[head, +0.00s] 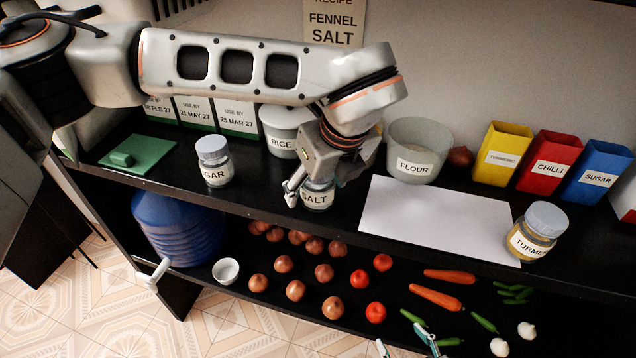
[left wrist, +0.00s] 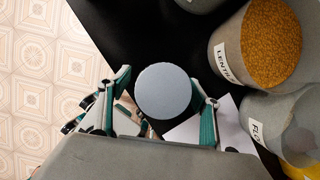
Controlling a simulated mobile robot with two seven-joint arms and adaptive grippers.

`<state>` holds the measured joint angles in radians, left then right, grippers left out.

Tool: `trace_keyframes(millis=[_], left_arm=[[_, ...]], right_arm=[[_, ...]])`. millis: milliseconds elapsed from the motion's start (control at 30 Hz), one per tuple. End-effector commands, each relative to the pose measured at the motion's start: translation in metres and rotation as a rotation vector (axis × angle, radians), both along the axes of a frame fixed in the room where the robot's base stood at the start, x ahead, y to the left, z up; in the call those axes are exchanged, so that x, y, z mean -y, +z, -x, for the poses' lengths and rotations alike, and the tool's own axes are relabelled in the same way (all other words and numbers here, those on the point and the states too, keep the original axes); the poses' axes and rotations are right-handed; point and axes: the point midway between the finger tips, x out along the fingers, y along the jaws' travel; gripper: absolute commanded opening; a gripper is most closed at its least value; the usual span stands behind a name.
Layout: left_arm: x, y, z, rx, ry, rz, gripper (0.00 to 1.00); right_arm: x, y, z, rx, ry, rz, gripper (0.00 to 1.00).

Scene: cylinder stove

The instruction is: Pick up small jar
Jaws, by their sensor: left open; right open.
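Three small glass jars with grey lids stand on the black upper shelf: one labelled SALT (head: 316,200), one whose label reads GAR (head: 214,172) to its left, and a turmeric jar (head: 537,240) at the right. My left gripper (head: 315,190) reaches down over the salt jar, open, with its fingers on either side; it hides the lid in the head view. In the left wrist view the round grey lid (left wrist: 164,90) sits between the open fingers, with no clear grip on it. My right gripper (head: 408,345) shows only its open fingertips at the bottom edge.
A white sheet (head: 440,222) lies right of the salt jar. Behind stand a rice container (head: 281,135), a flour container (head: 416,150) and yellow (head: 500,155), red (head: 548,163) and blue (head: 597,172) boxes. Vegetables and a white bowl (head: 226,271) lie on the lower shelf.

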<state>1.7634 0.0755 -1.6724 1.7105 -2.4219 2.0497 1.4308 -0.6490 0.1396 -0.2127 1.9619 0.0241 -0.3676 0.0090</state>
Motion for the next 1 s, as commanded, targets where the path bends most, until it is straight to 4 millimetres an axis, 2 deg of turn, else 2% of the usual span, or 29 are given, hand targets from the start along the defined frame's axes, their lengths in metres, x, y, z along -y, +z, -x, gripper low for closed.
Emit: trace_keyframes(millis=[167, 300, 333, 767, 1000], left_arm=[[0.0, 0.0, 0.0, 0.0, 0.0, 0.0, 0.63], [0.0, 0.0, 0.0, 0.0, 0.001, 0.0, 0.27], [0.0, 0.0, 0.0, 0.0, 0.001, 0.0, 0.23], [0.0, 0.004, 0.0, 0.002, 0.001, 0.001, 0.23], [0.0, 0.027, -0.001, 0.004, 0.001, 0.001, 0.23]], right_arm=[[0.0, 0.0, 0.0, 0.0, 0.0, 0.0, 0.61], [0.0, 0.0, 0.0, 0.0, 0.0, 0.0, 0.61], [0.0, 0.0, 0.0, 0.0, 0.0, 0.0, 0.61], [0.0, -0.001, 0.0, -0.001, 0.0, 0.0, 0.61], [0.0, -0.008, 0.001, -0.003, 0.0, 0.0, 0.61]])
